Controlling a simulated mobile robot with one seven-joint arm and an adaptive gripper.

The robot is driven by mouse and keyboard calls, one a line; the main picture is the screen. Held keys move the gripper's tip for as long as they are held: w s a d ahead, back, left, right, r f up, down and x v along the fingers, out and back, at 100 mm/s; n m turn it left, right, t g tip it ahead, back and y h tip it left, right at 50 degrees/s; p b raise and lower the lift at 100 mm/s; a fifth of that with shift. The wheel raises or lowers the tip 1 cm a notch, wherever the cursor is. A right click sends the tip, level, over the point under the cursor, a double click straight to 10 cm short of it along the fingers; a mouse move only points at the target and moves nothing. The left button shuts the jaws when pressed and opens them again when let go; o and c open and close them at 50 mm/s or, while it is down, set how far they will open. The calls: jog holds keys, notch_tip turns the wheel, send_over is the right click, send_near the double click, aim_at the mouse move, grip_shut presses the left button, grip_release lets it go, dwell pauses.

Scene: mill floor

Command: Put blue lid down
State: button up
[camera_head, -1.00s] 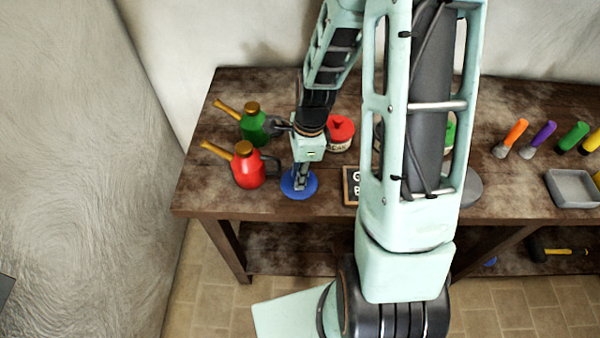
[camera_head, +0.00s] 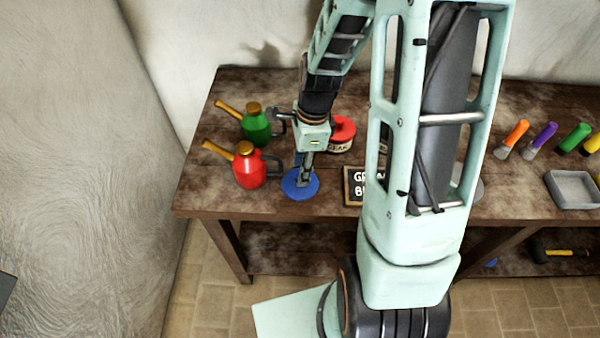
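The blue lid (camera_head: 294,192) is a round disc at the front left of the wooden table (camera_head: 218,203). It looks flat on or very close to the tabletop; a small gap cannot be ruled out. My gripper (camera_head: 303,182) points down at the lid's middle, with its fingertips at the lid's top. The fingers look close together, but they are small and partly hidden, so I cannot tell whether they grip the lid's handle.
A red oil can (camera_head: 249,171) stands just left of the lid and a green one (camera_head: 255,127) behind it. A red-topped jar (camera_head: 342,132) and a small lettered sign (camera_head: 356,187) are to the right. A grey tray (camera_head: 573,203) and several colored-handled tools lie far right.

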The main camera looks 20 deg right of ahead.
notch_tip(320, 180, up, 8)
jog(key=d, duration=0.1)
jog(key=shift+r, duration=0.25)
dwell(0.4)
